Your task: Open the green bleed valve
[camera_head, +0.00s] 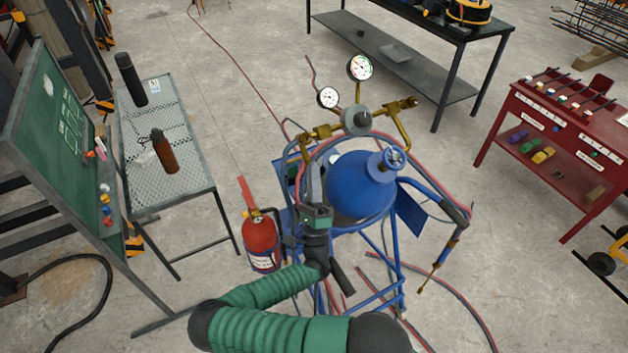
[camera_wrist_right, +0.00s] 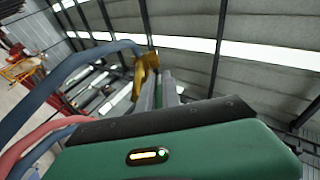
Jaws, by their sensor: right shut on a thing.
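My right gripper (camera_head: 316,180) is in front of the left side of a blue gas cylinder (camera_head: 350,178), below its brass regulator fittings (camera_head: 320,132). In the right wrist view its grey fingers (camera_wrist_right: 167,90) are close together beside a brass fitting (camera_wrist_right: 146,75) with a blue hose. My left gripper is not in view.
Two gauges (camera_head: 360,68) rise above the cylinder. Red and blue hoses loop around it. A blue stand (camera_head: 386,262) supports it. A red extinguisher (camera_head: 261,238), a mesh table (camera_head: 190,170) and a green board (camera_head: 60,130) are left; a red workbench (camera_head: 545,180) is right.

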